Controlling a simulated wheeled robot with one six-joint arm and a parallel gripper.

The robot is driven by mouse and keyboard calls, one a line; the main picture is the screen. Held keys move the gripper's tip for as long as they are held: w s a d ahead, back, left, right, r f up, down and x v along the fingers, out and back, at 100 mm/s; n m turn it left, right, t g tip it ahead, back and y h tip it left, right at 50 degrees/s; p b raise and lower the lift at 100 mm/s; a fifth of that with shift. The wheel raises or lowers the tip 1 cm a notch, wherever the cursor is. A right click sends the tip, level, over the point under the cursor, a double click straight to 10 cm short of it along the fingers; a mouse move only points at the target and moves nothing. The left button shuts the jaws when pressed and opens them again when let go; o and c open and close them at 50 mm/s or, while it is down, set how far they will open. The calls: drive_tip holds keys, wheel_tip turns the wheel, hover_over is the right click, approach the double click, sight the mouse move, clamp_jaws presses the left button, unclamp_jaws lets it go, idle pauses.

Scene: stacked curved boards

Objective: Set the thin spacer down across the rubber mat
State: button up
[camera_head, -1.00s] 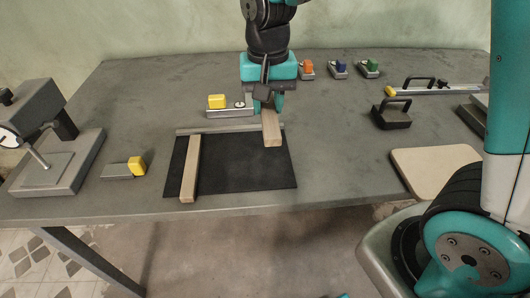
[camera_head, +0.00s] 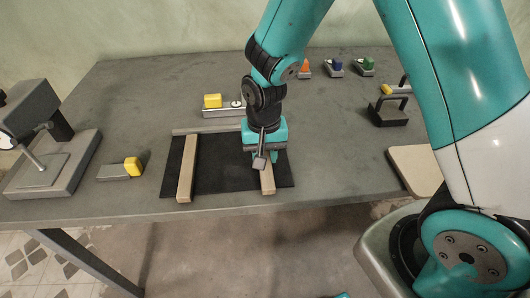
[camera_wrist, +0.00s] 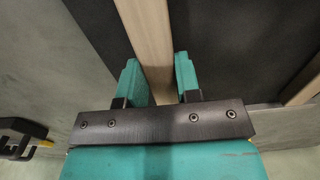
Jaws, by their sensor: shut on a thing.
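The black rubber mat (camera_head: 222,179) lies flat near the table's front edge. A thin wooden spacer (camera_head: 268,184) runs front to back over the mat's right part, its near end around the mat's front edge. My gripper (camera_head: 262,158) points down over it, shut on it, and hides its far part. In the wrist view the spacer (camera_wrist: 150,40) passes between the two teal fingers of my gripper (camera_wrist: 158,78). The spacer looks level and at or just above the mat; I cannot tell if it touches. A second wooden spacer (camera_head: 187,168) lies across the mat's left part, roughly parallel.
A grey bar (camera_head: 205,130) runs along the mat's back edge. Behind it stands a yellow-knobbed clamp (camera_head: 213,102); another yellow-ended block (camera_head: 122,169) is left of the mat. A gauge stand (camera_head: 45,150) is far left. A black handled block (camera_head: 389,110) and pale board (camera_head: 416,168) are right.

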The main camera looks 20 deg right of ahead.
drive_tip(key=shift+f, duration=0.15)
drive_tip(key=o, duration=0.9)
wheel_tip(320, 180, up, 12)
drive_tip(key=s+a+r+n+y, duration=0.1)
drive_tip(key=s+r+n, duration=0.2)
drive_tip(key=s, duration=0.3)
drive_tip(key=s+a+r+n+y, duration=0.1)
drive_tip(key=s+a+r+n, duration=0.1)
drive_tip(key=s, duration=0.4)
drive_tip(key=s+a+r+n+y, duration=0.1)
drive_tip(key=s+r+n+y, duration=0.1)
drive_tip(key=s+r+n, duration=0.2)
drive_tip(key=shift+s+a+n, duration=0.2)
drive_tip(key=shift+s+n, duration=0.7)
drive_tip(key=shift+s, duration=0.4)
